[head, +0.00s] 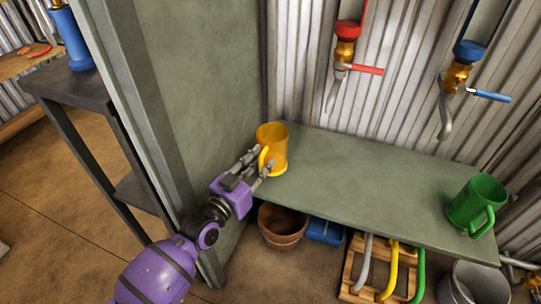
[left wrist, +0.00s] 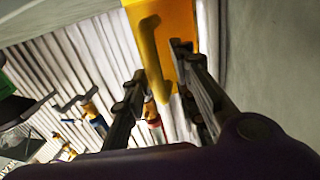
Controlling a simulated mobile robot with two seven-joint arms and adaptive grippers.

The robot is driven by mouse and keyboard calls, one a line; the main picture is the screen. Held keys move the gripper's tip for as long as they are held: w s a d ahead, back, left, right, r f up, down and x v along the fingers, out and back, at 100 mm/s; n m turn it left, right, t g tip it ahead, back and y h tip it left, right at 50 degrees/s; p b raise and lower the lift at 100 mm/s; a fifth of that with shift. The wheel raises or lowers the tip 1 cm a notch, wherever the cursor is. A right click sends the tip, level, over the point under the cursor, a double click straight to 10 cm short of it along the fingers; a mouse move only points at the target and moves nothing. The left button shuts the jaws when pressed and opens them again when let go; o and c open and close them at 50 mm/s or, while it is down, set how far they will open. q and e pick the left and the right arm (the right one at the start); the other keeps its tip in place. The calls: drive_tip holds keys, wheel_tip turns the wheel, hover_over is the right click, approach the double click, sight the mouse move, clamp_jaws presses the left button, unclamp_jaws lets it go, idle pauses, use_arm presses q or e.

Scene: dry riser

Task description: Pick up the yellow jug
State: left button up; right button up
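The yellow jug (head: 275,138) stands upright at the left end of the green-grey shelf (head: 350,178), its handle (head: 264,158) facing my arm. My left gripper (head: 260,163) is at the handle, with its fingers apart. In the left wrist view the jug (left wrist: 178,30) fills the top middle. Its handle (left wrist: 150,45) shows between the two spread fingers of the gripper (left wrist: 158,66). I cannot tell whether a finger touches the jug. My right gripper is in neither view.
A grey-green side panel (head: 222,75) rises just left of the jug. A green jug (head: 473,198) stands at the shelf's right end. Red (head: 366,69) and blue (head: 491,96) lever taps hang on the corrugated wall. A clay pot (head: 283,225) is below. The shelf's middle is clear.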

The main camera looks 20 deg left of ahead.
use_arm(q)
clamp_jaws()
